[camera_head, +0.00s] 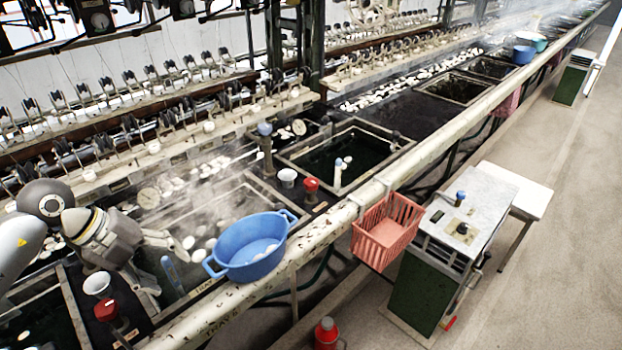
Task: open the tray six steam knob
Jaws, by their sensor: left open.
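One red knob (106,310) stands on the dark strip at the lower left, beside a basin. A second red knob (311,185) stands near the middle, beside another basin. Tray labels on the rail are too small to read surely, so I cannot tell which knob belongs to tray six. My left gripper (172,280) is open and empty, reaching in from the left over the steaming basin (235,190). Its fingers are up and to the right of the lower-left red knob, apart from it. My right gripper is not in view.
A blue tub (250,249) sits on the pale front rail (335,218), right of my left gripper. A red basket (387,231) hangs on the rail. A green cabinet (432,288) and red flask (326,334) stand in front.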

